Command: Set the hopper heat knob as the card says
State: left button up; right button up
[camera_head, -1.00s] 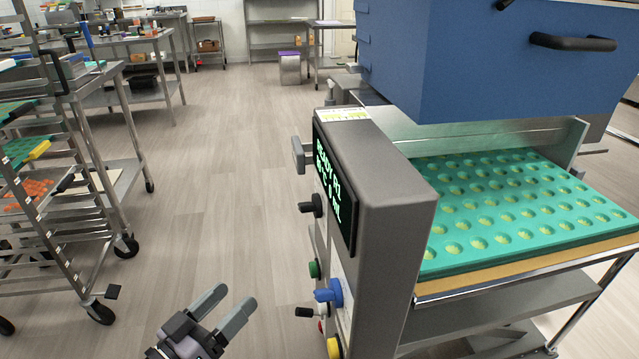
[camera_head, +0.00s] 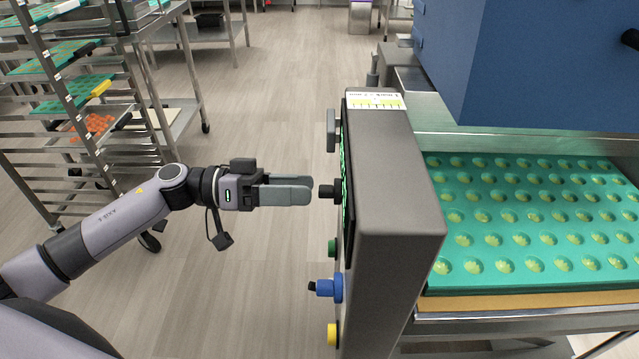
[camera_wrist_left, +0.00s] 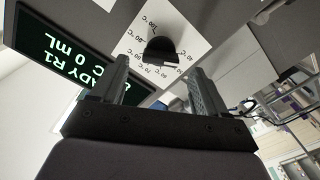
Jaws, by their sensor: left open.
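The black heat knob (camera_head: 328,192) sticks out from the left face of the depositor's control box. In the left wrist view the black knob (camera_wrist_left: 160,51) sits on a white dial plate (camera_wrist_left: 193,48) with °C marks around it. My left gripper (camera_head: 307,188) is open and level with the knob, its fingertips just short of it or beside it. In the wrist view the knob appears ahead, between the two fingers; contact is not visible. A card (camera_head: 376,101) with a yellow-green strip lies on top of the box; its text is too small to read.
A lit display (camera_wrist_left: 75,72) is beside the dial. A grey handle (camera_head: 331,130), green button (camera_head: 332,247), blue knob (camera_head: 327,289) and yellow button (camera_head: 332,334) share the panel. A teal mould tray (camera_head: 480,281) lies right. A tray rack (camera_head: 66,95) stands left.

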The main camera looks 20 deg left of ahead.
aim_at(325, 191)
pick_arm(q)
jog(key=x, duration=0.3)
jog(key=shift+w+d, duration=0.15)
jog(key=shift+d, duration=0.15)
jog(key=c, duration=1)
jog(key=shift+o, duration=0.2)
